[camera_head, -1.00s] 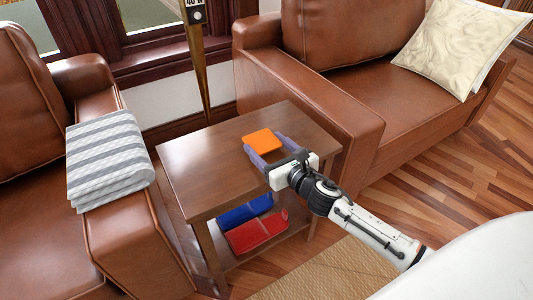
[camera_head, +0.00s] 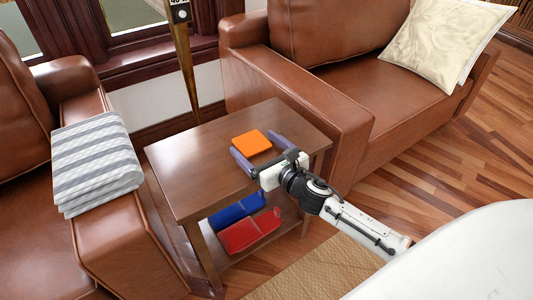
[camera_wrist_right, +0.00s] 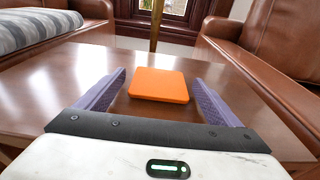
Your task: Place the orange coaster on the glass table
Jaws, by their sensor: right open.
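The orange coaster (camera_head: 252,142) lies flat on the top of a brown wooden side table (camera_head: 190,165). In the right wrist view the coaster (camera_wrist_right: 159,84) sits between and just ahead of the fingers. My right gripper (camera_head: 257,150) is open, its two purple fingers low over the table top. In the right wrist view the open right gripper (camera_wrist_right: 158,95) holds nothing, with gaps on both sides of the coaster. No glass table shows in these views. My left gripper is not in view.
Brown leather armchairs stand left (camera_head: 120,235) and right (camera_head: 345,120) of the table. A striped folded blanket (camera_head: 95,160) lies on the left armrest. Blue (camera_head: 237,209) and red (camera_head: 250,232) items lie on the lower shelf. A wooden post (camera_head: 186,65) stands behind the table.

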